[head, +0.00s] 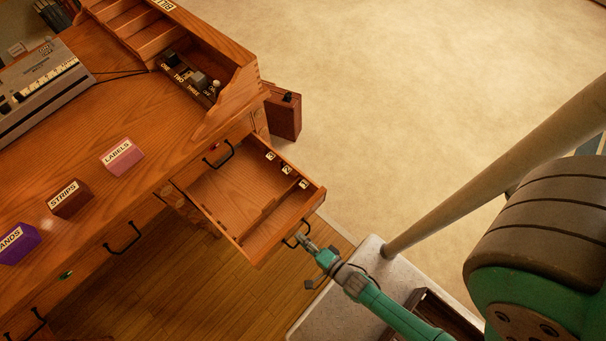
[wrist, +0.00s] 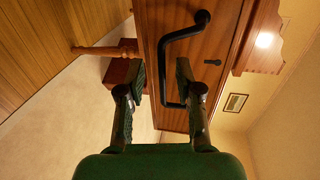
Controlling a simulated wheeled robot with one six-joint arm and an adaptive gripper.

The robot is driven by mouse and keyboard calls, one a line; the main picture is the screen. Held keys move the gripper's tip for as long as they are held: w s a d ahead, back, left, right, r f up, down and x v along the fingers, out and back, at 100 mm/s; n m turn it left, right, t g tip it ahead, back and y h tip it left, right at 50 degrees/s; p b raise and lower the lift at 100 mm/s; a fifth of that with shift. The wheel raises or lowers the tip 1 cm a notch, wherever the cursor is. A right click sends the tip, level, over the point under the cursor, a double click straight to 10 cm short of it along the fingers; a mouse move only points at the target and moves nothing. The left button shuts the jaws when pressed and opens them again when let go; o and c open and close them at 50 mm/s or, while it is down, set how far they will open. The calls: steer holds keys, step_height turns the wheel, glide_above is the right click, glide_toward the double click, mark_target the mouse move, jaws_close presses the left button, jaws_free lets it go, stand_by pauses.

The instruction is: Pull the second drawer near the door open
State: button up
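A wooden drawer (head: 246,195) stands pulled far out from the right end of the desk, below a closed drawer with a black handle (head: 218,155). Its inside shows small white tags and looks otherwise empty. Its front carries a black bar handle (head: 291,242). My gripper (head: 303,239) is at this handle, outside the drawer front. In the wrist view, my gripper (wrist: 161,76) has its fingers apart, one on each side of the black handle (wrist: 164,62). Gaps show between the bar and both fingers. A dark keyhole plate (wrist: 213,62) sits beside the handle.
The desk top (head: 150,75) holds a typewriter-like machine (head: 40,85) and several labelled blocks, including LABELS (head: 122,157) and STRIPS (head: 70,199). A reddish-brown case (head: 285,115) stands on the floor behind the drawer. Pale floor (head: 430,90) lies open to the right.

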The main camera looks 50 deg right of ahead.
steer(key=shift+r, duration=0.1)
steer(key=o, duration=0.5)
step_height(320, 180, up, 7)
steer(key=shift+w+f, duration=0.1)
steer(key=shift+c, duration=0.2)
step_height(320, 180, up, 2)
steer(key=c, duration=0.5)
steer(key=shift+o, duration=0.2)
steer(key=shift+r, duration=0.55)
